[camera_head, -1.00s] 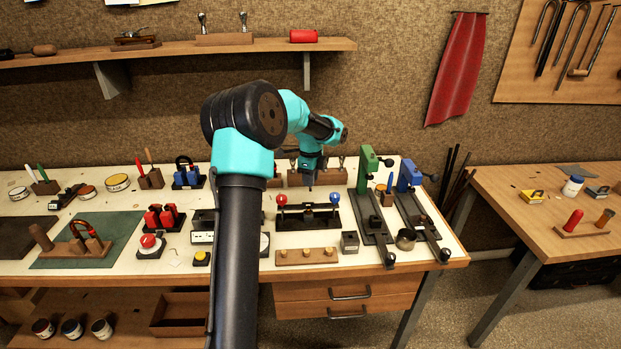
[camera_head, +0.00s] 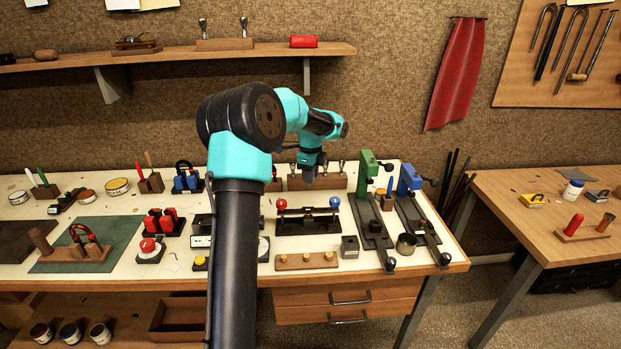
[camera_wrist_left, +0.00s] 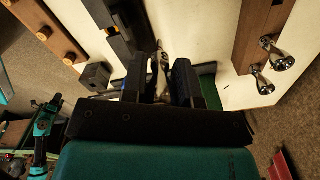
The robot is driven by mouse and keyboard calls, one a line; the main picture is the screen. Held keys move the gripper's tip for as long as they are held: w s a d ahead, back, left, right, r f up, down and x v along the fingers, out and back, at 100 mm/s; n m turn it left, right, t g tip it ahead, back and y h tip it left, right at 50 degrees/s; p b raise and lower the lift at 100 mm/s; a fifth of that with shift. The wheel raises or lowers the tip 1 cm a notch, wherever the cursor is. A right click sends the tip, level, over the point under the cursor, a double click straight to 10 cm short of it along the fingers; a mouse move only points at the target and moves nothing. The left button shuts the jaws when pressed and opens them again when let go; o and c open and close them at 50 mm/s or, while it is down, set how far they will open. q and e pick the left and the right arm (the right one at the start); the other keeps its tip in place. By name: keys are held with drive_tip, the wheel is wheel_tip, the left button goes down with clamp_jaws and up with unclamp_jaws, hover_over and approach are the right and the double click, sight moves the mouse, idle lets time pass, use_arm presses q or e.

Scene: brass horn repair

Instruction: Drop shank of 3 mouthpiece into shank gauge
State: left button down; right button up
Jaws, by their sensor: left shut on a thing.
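My left gripper (camera_head: 308,179) is over the back of the bench, in front of the wooden mouthpiece rack (camera_head: 330,182). In the left wrist view my left gripper (camera_wrist_left: 164,66) is shut on a narrow, shiny silver mouthpiece (camera_wrist_left: 159,68), mostly hidden between the dark fingers. Two more silver mouthpieces (camera_wrist_left: 282,60) stand in the rack, which also shows in the left wrist view (camera_wrist_left: 255,30). A small dark grey block (camera_head: 350,246) stands near the bench's front edge, apart from the gripper; I cannot tell whether it is the shank gauge. My right gripper is not in view.
A black stand with a red and a blue ball (camera_head: 307,222) lies in front of the gripper. A wooden strip with brass pegs (camera_head: 306,261) lies at the front. Green (camera_head: 367,180) and blue (camera_head: 408,180) clamp-like tools and a metal cup (camera_head: 407,243) stand to the right.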

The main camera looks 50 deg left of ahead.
use_arm(q)
drive_tip(key=shift+r, duration=0.75)
